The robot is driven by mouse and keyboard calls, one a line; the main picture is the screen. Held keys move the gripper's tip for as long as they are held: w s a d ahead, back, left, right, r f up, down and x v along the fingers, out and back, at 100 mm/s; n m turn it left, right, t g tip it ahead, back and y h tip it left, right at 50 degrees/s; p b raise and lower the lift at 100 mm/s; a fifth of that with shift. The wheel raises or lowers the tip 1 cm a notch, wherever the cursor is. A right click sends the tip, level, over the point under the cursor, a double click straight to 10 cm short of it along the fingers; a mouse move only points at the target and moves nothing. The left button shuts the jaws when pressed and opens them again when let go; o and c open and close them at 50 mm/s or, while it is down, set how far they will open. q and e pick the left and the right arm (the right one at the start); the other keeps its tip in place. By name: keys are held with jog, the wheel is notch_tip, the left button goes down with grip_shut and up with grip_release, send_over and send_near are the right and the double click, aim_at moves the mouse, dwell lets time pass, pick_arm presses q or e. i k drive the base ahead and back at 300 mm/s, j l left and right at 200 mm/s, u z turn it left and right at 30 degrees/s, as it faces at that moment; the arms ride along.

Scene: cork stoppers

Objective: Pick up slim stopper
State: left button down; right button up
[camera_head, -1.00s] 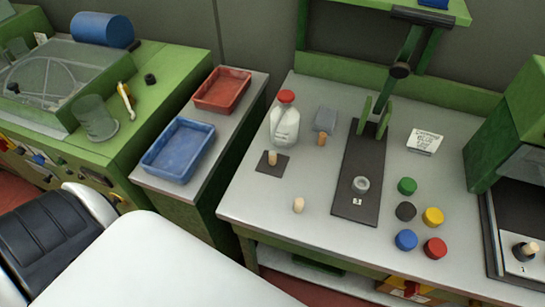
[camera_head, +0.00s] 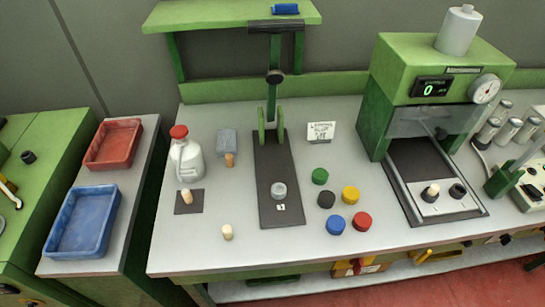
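Several small cork-like stoppers stand on the grey workbench (camera_head: 250,247). One pale tan stopper (camera_head: 187,197) stands on a small dark square mat (camera_head: 183,209). A browner stopper (camera_head: 230,159) stands in front of a grey block (camera_head: 227,142). A short pale stopper (camera_head: 227,232) stands near the bench's front edge. Another light stopper (camera_head: 432,191) with a dark base is in the green machine at the right. They are too small here to tell surely which is the slim one. Neither of my grippers is in view.
A white bottle with red cap (camera_head: 186,160) stands behind the mat. A lever press (camera_head: 270,130) holds a grey ring (camera_head: 278,190) on its dark base. Several coloured caps (camera_head: 336,225) lie right of it. Blue (camera_head: 82,222) and red (camera_head: 113,144) trays are left, beyond a gap.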

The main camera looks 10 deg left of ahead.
aim_at(186, 192)
jog(key=u, duration=0.35)
jog(key=l+u, duration=0.15)
jog(key=u, duration=0.25)
jog(key=l+u, duration=0.1)
jog(key=u, duration=0.25)
